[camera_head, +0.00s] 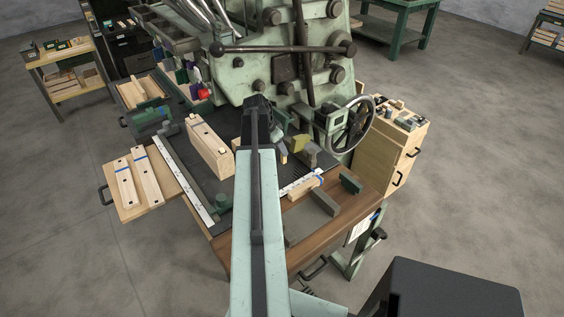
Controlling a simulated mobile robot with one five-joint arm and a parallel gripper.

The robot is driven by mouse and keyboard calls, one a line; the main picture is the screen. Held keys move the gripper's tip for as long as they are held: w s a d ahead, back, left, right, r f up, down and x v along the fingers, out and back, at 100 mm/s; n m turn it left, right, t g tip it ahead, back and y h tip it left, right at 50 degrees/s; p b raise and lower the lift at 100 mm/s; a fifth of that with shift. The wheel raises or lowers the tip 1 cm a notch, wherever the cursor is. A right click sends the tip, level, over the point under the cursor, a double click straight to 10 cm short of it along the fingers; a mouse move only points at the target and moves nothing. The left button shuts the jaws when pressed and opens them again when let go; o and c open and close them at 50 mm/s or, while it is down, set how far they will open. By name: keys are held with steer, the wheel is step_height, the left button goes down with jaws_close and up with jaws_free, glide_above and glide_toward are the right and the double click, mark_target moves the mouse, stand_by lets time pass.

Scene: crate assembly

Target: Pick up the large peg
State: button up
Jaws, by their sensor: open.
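My arm rises up the middle of the head view, and its dark wrist stands over the black work mat. My gripper (279,148), just right of the wrist, is partly hidden by the arm; it is open. I cannot make out which piece is the large peg. A small pale wooden piece (284,159) shows just below the gripper; whether it touches is unclear. A light wooden bar with a blue mark (306,186) lies to the lower right. A large wooden block with dark holes (211,149) stands left of the arm, apart from the gripper.
Two blue-marked boards (147,176) lie on a side shelf at left. Grey blocks (324,202) and a green block (350,183) sit on the bench's right. A white ruler strip (184,181) edges the mat. A green machine with a handwheel (351,124) rises behind.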

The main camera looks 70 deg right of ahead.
steer(key=b+x, duration=0.4)
steer(key=x, duration=0.1)
steer(key=shift+s+a+f+b, duration=0.15)
steer(key=shift+s+f+b, duration=0.1)
steer(key=shift+b, duration=0.1)
steer(key=shift+r, duration=0.25)
jaws_close()
steer(key=shift+w+a+r+p, duration=0.15)
steer(key=shift+a+r+p, duration=0.1)
steer(key=shift+r+p, duration=0.3)
step_height(320, 180, up, 6)
steer(key=p, duration=0.7)
steer(key=w+a, duration=0.5)
steer(key=a, duration=0.3)
steer(key=w+a, duration=0.5)
steer(key=a, duration=0.3)
steer(key=shift+w+a+b, duration=0.15)
steer(key=shift+w+b, duration=0.1)
steer(key=shift+b, duration=0.1)
